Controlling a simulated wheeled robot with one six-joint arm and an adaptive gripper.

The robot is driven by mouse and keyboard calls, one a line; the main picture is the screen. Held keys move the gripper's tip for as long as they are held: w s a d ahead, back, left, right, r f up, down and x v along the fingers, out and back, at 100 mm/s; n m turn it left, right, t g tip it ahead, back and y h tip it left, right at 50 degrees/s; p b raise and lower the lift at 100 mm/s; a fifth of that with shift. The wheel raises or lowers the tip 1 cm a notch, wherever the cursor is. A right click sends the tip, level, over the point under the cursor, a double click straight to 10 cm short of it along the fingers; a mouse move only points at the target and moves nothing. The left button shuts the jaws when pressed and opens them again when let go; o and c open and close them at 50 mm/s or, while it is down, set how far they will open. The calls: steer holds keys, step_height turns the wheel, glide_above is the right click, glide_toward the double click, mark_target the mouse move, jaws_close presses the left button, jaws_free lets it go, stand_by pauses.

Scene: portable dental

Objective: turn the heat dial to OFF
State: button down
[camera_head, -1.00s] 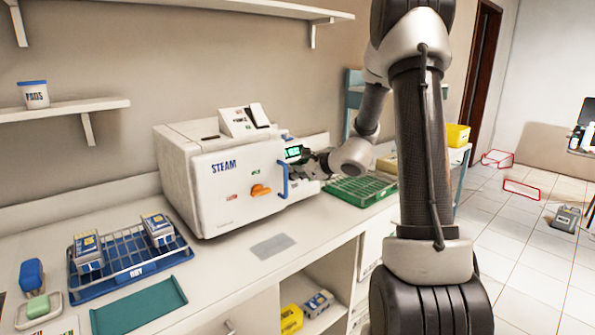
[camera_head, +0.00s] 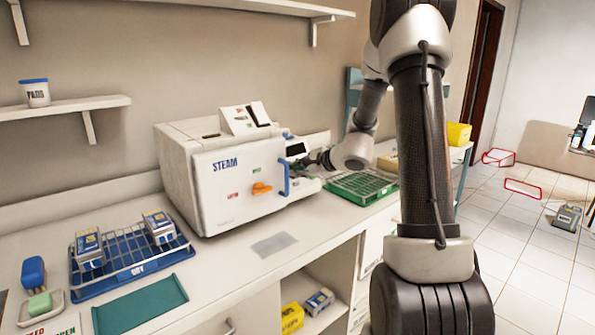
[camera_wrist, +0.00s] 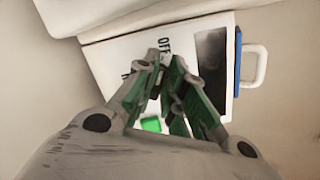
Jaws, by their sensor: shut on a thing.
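The white STEAM machine (camera_head: 236,190) stands on the counter. Its narrow control section is at the right, with a small screen (camera_head: 297,149) that is dark. My gripper (camera_head: 318,163) reaches this section from the right. In the wrist view my gripper (camera_wrist: 165,64) has its green-padded fingers close together at the white panel (camera_wrist: 118,50). Black letters reading OFF (camera_wrist: 164,46) show just beyond the fingertips. The dark screen (camera_wrist: 212,58) is beside them. The gripper is shut on the heat dial, which the fingers hide. I cannot tell the dial's exact angle.
A blue rack (camera_head: 130,262) with boxes stands at left. A grey mat (camera_head: 273,245) lies in front.

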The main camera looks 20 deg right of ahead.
stand_by(0.3)
steer(key=c, duration=1.5)
jaws_free()
steer(key=v, duration=1.2)
steer(key=s+a+f+n+g, duration=0.2)
steer(key=s+n+g, duration=0.25)
steer(key=s, duration=0.55)
steer(key=s+a+f+n+g, duration=0.1)
steer(key=s+a+n+g, duration=0.4)
steer(key=s, duration=0.6)
steer(key=s+r+n+t+h, duration=0.2)
steer(key=s+r+n+h, duration=0.3)
steer(key=s+r+n, duration=0.3)
steer(key=shift+d+n, duration=0.45)
steer(key=shift+n, duration=0.8)
